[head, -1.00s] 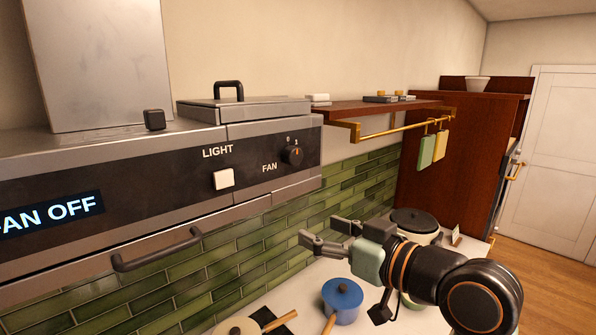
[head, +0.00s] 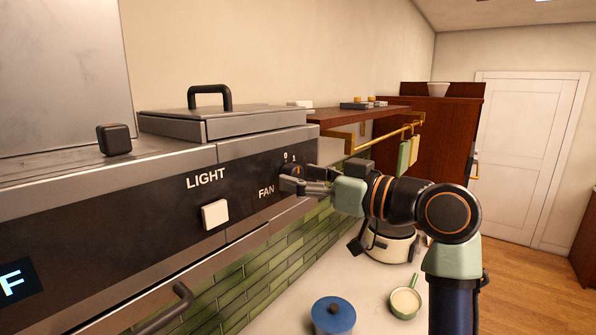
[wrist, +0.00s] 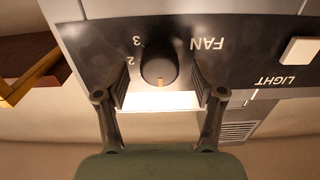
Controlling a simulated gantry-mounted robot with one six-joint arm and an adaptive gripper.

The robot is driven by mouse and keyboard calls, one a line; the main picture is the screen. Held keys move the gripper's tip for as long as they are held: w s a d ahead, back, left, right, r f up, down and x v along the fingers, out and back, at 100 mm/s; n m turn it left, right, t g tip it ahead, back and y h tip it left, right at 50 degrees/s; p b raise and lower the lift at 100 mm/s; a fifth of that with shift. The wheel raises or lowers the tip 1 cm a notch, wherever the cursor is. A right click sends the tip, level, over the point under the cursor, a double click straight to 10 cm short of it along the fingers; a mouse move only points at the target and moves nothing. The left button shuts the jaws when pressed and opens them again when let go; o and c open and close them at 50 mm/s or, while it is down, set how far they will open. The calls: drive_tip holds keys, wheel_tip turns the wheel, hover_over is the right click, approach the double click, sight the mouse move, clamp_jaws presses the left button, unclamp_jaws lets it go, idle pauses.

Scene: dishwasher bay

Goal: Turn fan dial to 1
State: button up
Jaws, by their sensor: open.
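The black fan dial (wrist: 159,68) is on the dark hood panel, beside the FAN label (wrist: 207,44), in the wrist view. In the head view the dial (head: 291,171) is partly hidden by my fingers. My gripper (wrist: 160,85) is open, one finger on each side of the dial, with gaps visible between fingers and dial. Whether the fingertips reach the panel is unclear. The gripper also shows in the head view (head: 287,178).
A white LIGHT button (head: 215,214) sits left of the dial. A black hood handle (head: 165,310) juts out below. A wooden shelf (head: 365,117) with a brass rail is to the right. A blue pot (head: 333,314) and a cream pot stand below.

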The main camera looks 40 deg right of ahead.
drive_tip(key=shift+w+a, duration=0.1)
drive_tip(key=shift+w, duration=0.5)
drive_tip(key=c, duration=1.2)
drive_tip(key=shift+o, duration=0.2)
drive_tip(key=shift+m+p, duration=0.35)
drive_tip(key=shift+m, duration=0.05)
drive_tip(key=m+p, duration=0.2)
drive_tip(key=m, duration=0.1)
drive_tip(key=shift+r+m+p, duration=0.1)
drive_tip(key=shift+m+p, duration=0.2)
drive_tip(key=shift+p, duration=0.05)
drive_tip(key=shift+m+p, duration=1.6)
drive_tip(key=shift+m, duration=0.6)
